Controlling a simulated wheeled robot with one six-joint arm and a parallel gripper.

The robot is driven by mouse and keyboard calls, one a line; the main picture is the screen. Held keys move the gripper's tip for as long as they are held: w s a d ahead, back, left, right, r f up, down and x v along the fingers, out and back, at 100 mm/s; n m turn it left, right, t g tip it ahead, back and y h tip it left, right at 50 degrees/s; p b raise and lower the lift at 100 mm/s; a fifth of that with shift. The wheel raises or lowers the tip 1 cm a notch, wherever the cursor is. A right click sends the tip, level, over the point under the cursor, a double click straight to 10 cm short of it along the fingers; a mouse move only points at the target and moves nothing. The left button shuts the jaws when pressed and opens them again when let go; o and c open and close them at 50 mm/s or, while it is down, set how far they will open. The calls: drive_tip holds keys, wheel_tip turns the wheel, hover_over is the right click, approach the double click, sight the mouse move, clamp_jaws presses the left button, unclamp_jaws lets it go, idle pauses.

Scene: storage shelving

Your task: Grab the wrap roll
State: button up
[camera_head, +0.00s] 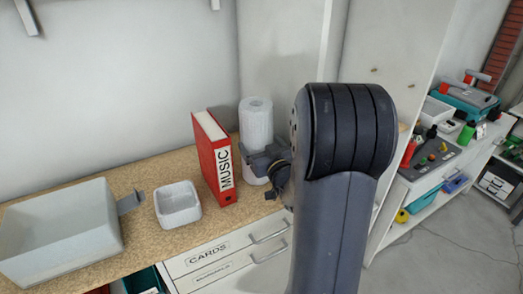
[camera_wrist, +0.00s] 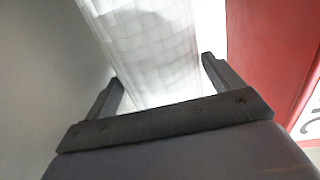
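The wrap roll (camera_head: 256,124) is a white upright cylinder on the wooden counter, just right of a red binder. It also fills the top middle of the wrist view (camera_wrist: 150,45), where it looks pale and translucent. My gripper (camera_head: 262,160) is at the roll's side in the head view, partly hidden by my arm. In the wrist view the two fingers of my gripper (camera_wrist: 161,75) are spread, one on each side of the roll. A gap shows beside the right finger; whether the left finger touches the roll is unclear.
The red "MUSIC" binder (camera_head: 215,158) stands close to the left of the roll. A small white bin (camera_head: 178,213) and a large grey box (camera_head: 60,243) sit further left on the counter (camera_head: 150,172). A cabinet wall rises behind the roll. Shelves with tools (camera_head: 437,152) stand at right.

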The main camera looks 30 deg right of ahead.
drive_tip(key=c, duration=0.5)
drive_tip(key=shift+r, duration=0.2)
drive_tip(key=shift+c, duration=0.2)
